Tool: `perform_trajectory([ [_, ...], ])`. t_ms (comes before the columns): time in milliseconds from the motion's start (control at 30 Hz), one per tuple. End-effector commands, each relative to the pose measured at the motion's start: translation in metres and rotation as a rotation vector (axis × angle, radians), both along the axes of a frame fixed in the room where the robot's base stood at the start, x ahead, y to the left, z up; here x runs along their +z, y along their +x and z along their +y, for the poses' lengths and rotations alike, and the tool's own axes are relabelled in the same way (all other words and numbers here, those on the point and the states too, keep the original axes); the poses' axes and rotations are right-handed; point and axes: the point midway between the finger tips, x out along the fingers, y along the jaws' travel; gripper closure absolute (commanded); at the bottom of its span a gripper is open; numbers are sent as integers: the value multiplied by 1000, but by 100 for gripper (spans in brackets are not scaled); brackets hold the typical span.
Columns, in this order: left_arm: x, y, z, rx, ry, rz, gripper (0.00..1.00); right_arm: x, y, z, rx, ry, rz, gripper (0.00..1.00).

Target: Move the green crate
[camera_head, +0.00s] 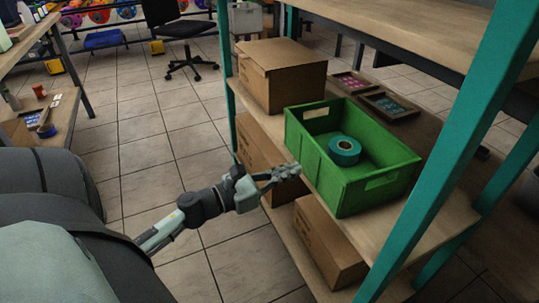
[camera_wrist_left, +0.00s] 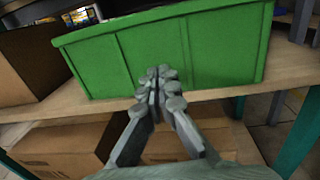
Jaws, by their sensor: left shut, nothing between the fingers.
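The green crate (camera_head: 337,183) sits on the middle wooden shelf (camera_head: 421,214) of a rack with teal posts. A teal roll of tape (camera_head: 344,151) lies inside it. My left gripper (camera_head: 291,170) is shut and empty, with its fingertips close to the crate's long near side. In the left wrist view the crate's side wall (camera_wrist_left: 110,62) fills the upper part, and the shut fingertips (camera_wrist_left: 158,75) point at its lower middle. I cannot tell whether they touch it. My right gripper is not in view.
A cardboard box (camera_head: 282,78) stands on the shelf left of the crate, and framed trays (camera_head: 388,104) lie behind it. More boxes (camera_head: 325,240) sit on the shelf below. A teal post (camera_head: 450,150) rises at the right. The tiled floor at left is mostly clear.

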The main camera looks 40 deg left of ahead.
Motion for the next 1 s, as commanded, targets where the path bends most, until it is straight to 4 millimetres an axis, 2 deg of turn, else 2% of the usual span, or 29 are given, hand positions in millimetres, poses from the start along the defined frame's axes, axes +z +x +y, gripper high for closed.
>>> perform_trajectory([
  [100, 1, 15, -5, -1, 1, 0, 100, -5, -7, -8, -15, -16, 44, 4],
  [200, 1, 21, -7, -1, 0, 0, 100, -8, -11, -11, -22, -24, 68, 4],
  [667, 0, 27, -9, 0, 0, -1, 100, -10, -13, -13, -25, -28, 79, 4],
  [767, 1, 41, -14, -2, -2, -3, 100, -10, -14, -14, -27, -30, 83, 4],
  [1000, 2, 102, -33, -2, 1, -4, 100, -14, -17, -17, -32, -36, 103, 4],
])
